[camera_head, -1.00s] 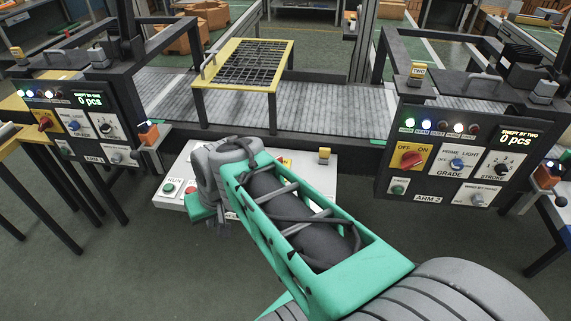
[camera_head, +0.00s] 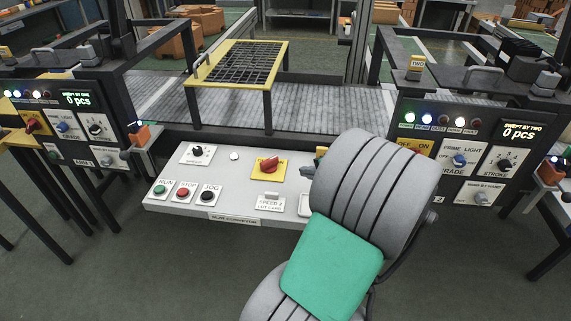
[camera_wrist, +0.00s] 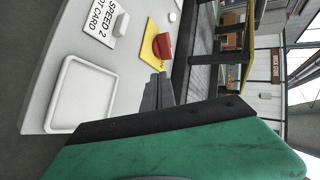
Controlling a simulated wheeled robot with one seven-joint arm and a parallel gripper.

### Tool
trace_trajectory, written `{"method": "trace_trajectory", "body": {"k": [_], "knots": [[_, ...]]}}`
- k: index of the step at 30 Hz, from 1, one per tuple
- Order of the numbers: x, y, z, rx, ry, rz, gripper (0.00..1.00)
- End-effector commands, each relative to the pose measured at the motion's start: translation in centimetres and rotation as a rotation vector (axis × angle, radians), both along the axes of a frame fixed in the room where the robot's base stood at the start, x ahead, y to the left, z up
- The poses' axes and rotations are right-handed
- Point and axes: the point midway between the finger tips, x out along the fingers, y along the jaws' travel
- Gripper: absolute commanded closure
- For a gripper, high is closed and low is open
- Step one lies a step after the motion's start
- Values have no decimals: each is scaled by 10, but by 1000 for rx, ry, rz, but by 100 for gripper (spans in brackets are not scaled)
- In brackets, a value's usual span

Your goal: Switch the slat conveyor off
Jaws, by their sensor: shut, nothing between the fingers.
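The slat conveyor's pale control panel (camera_head: 235,180) stands in front of the slatted belt (camera_head: 310,100). It carries a red rotary switch (camera_head: 269,164) on a yellow plate, a green RUN button (camera_head: 160,190), a red STOP button (camera_head: 183,192) and a black JOG button (camera_head: 207,196). In the wrist view the red switch (camera_wrist: 163,46) is close to the dark fingertips of my gripper (camera_wrist: 158,90), with a small gap in the picture. My gripper is shut and empty. In the head view my arm hides most of it and the panel's right end.
A black speed knob (camera_head: 197,151) and a SPEED 2 card (camera_head: 270,203) are also on the panel. A shallow white tray (camera_wrist: 80,95) lies near my gripper. Dark control boxes stand left (camera_head: 85,150) and right (camera_head: 430,170). A yellow-framed grid table (camera_head: 237,62) stands over the belt.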

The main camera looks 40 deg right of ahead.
Motion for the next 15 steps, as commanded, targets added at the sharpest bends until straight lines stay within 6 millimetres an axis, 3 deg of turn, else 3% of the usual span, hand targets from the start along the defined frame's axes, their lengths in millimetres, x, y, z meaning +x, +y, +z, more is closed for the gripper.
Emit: {"method": "trace_trajectory", "body": {"k": [5, 15], "knots": [[19, -1, -11, 2, 1, 5, 100], [83, -9, -49, 1, 2, 7, 100]]}}
